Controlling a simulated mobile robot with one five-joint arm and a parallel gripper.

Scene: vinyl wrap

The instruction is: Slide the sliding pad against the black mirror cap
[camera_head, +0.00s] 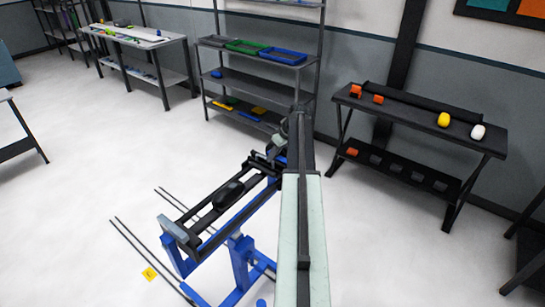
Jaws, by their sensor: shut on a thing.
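The black mirror cap (229,194) is a dark rounded shape lying between the rails of a blue and black stand (213,238). A grey block (173,230) sits at the stand's near left end, apart from the cap. My gripper (275,152) is at the far right end of the rails, beyond the cap. It is shut at what seems to be the sliding pad, a dark crosswise piece (262,164) there. My arm and the small view hide most of the jaws and the contact. A gap of bare rail shows between this piece and the cap.
Thin dark rods (146,251) and a yellow floor marker (149,274) lie left of the stand. A black bench (420,118) with orange, yellow and white items stands right. A shelf rack (262,85) with trays is behind.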

